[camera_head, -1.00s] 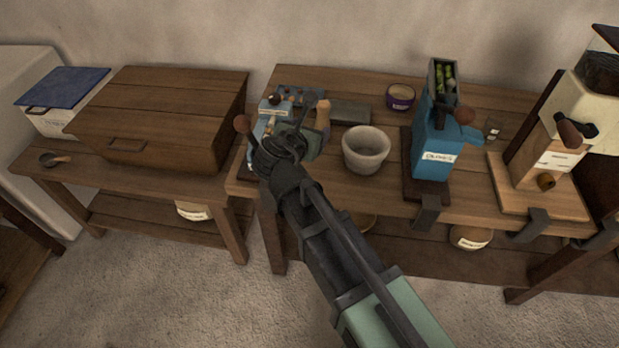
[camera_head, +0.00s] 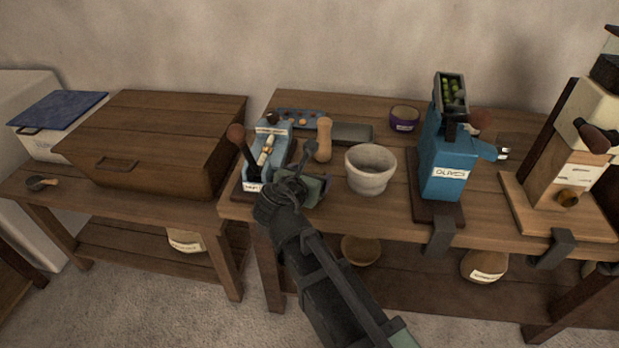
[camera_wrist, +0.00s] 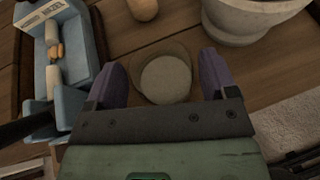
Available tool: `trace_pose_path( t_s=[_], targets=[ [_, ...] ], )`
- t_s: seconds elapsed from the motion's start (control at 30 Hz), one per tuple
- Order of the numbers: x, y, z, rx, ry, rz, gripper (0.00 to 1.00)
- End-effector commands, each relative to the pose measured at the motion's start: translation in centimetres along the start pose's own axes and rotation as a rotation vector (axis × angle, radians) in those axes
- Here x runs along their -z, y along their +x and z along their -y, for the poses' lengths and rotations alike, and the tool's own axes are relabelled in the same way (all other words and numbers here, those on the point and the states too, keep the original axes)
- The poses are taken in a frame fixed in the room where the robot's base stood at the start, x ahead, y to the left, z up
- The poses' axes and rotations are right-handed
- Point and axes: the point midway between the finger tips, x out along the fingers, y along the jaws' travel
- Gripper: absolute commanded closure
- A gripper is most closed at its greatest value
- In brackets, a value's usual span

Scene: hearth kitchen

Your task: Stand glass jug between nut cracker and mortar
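The nut cracker (camera_head: 266,158), blue with a brown-knobbed lever, stands at the left end of the right-hand table; it also shows in the wrist view (camera_wrist: 58,62). The pale mortar (camera_head: 370,170) stands to its right and shows at top right in the wrist view (camera_wrist: 250,18). My gripper (camera_wrist: 163,82) points down between them, its purple fingers spread. Between the fingers is a see-through round vessel with a pale disc inside, apparently the glass jug (camera_wrist: 166,80), seen from above. A gap shows at the right finger. In the head view my arm hides the jug.
A wooden pestle (camera_head: 324,139) stands just behind, between nut cracker and mortar. A grey block (camera_head: 352,133), a purple bowl (camera_head: 404,118) and a blue olive machine (camera_head: 447,165) are farther back or right. The table's front edge is close.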

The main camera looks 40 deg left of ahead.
Motion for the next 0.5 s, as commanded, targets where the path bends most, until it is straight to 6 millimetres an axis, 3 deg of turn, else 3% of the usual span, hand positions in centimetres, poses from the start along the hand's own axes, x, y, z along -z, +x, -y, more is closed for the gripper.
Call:
trace_pose_path(
  t_s=[0.1,0.37,0.5],
  targets=[
    [0.0,0.0,0.0,0.000,0.000,0.000,0.07],
    [-0.3,-0.1,0.0,0.000,0.000,0.000,0.07],
    [-0.6,-1.9,0.1,-0.002,-0.002,0.000,0.07]
  ],
)
